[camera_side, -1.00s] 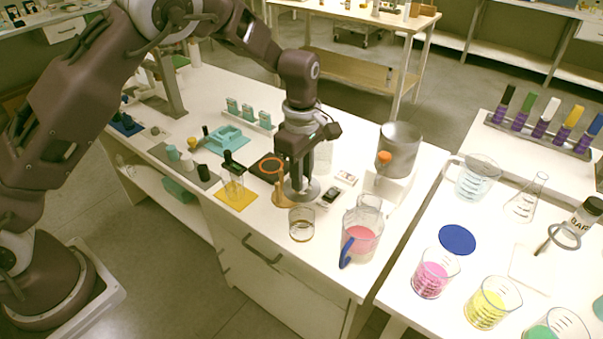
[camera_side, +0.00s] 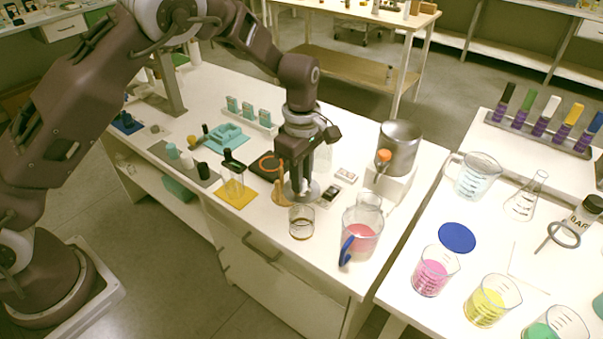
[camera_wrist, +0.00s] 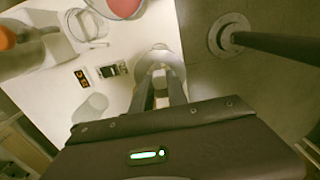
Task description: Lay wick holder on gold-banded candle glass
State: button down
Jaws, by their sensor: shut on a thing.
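The gold-banded candle glass (camera_side: 301,223) is a small clear tumbler with a dark gold band near its base. It stands upright on the white bench, just in front of my gripper (camera_side: 301,196) in the side view. My gripper points down and is shut on the wick holder, which is small and mostly hidden by the fingers. A pale metallic disc (camera_side: 311,190) shows behind the fingertips; I cannot tell whether it belongs to the holder. In the wrist view my fingertips (camera_wrist: 160,76) overlap a pale round shape, and contact with the glass cannot be made out.
A jug of pink liquid with a blue handle (camera_side: 361,238) stands right of the glass. A small timer (camera_side: 332,194) and a card (camera_side: 346,176) lie behind it. A tan cone (camera_side: 283,192) and an orange ring (camera_side: 270,162) are close on the left. A steel pot (camera_side: 399,150) stands farther right.

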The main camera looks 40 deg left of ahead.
jog(key=shift+f, duration=0.2)
jog(key=shift+f, duration=0.2)
jog(key=shift+f, duration=0.95)
jog(key=shift+f, duration=0.1)
jog(key=shift+f, duration=1)
jog(key=shift+f, duration=0.55)
dwell(0.4)
jog(key=shift+f, duration=0.35)
